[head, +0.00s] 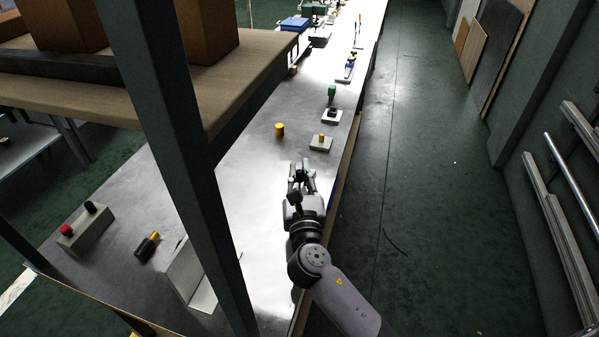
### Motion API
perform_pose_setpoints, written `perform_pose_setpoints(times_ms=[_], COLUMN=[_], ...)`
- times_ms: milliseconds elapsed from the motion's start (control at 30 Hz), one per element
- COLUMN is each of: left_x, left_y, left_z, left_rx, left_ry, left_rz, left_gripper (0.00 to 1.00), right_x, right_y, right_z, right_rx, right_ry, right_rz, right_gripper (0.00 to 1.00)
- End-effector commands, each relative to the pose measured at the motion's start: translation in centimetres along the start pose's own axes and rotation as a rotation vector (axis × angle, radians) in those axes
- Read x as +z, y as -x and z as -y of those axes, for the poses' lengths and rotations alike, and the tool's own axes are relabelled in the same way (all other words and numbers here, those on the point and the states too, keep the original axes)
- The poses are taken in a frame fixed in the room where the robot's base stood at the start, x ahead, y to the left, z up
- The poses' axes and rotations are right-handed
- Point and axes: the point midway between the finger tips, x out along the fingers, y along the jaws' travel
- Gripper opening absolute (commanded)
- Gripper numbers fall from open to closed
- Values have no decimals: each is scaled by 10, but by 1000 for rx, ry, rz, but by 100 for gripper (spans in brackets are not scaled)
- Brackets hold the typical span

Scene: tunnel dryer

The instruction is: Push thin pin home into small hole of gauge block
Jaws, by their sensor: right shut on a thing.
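My right gripper (301,172) is low over the metal bench, on the near side of a small pale block (320,145). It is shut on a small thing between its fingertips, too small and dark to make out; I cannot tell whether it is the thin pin. The pale block has a short yellow peg (321,137) standing on its top and may be the gauge block. No small hole can be made out. The gripper looks apart from this block. A loose yellow cylinder (280,129) stands to the block's left. My left gripper is not in view.
Farther along the bench (252,165) stand a block with a black part (332,116), a green item (332,90) and a blue box (294,24). A dark post (180,130) crosses the left side. A button box (86,232) lies lower left. The right floor is open.

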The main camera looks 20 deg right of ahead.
Motion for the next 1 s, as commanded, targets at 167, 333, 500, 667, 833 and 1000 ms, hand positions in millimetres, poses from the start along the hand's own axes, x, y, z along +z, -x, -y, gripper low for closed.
perform_pose_setpoints(times_ms=[167,333,500,667,833,1000], left_x=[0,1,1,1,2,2], left_y=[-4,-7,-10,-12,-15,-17], left_z=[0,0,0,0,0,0], left_rx=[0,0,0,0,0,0], left_ry=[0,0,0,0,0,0], left_rz=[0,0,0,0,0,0], left_gripper=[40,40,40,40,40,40], right_x=[-6,-10,-14,-18,-22,-26], right_y=[1,1,1,2,2,2], right_z=[0,0,0,0,0,0], right_rx=[1,1,1,1,1,1], right_ry=[0,0,1,1,1,0], right_rz=[0,-1,-1,-1,0,0], right_gripper=[0,0,0,0,0,14])
